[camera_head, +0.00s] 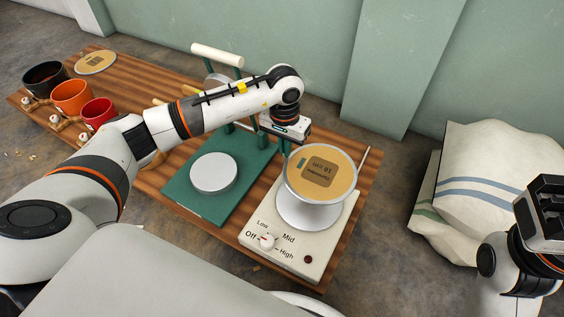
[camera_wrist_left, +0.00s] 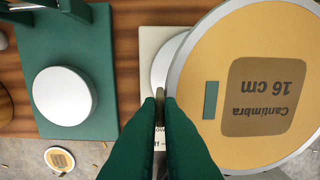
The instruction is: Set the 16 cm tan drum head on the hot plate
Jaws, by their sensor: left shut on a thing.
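The 16 cm tan drum head (camera_head: 335,187) is a tan disc with a pale rim and a brown label; it fills the right of the left wrist view (camera_wrist_left: 240,150). My left gripper (camera_head: 287,145) is shut on the edge of its rim, also seen in the left wrist view (camera_wrist_left: 163,95). The head is held over the hot plate (camera_head: 283,250), an off-white box with a knob at Off. The plate's pale round top (camera_head: 307,214) shows partly below the head; the head looks raised above it. My right gripper (camera_head: 543,205) is at the right edge, its jaws unclear.
A green stand (camera_head: 190,201) with a white disc (camera_head: 213,173) and upright posts is left of the hot plate. Black, orange and red drums (camera_head: 72,97) and another tan head (camera_head: 95,62) are at the far left. Pale sacks (camera_head: 490,165) lie right. A small tan disc (camera_wrist_left: 60,159) lies lower left.

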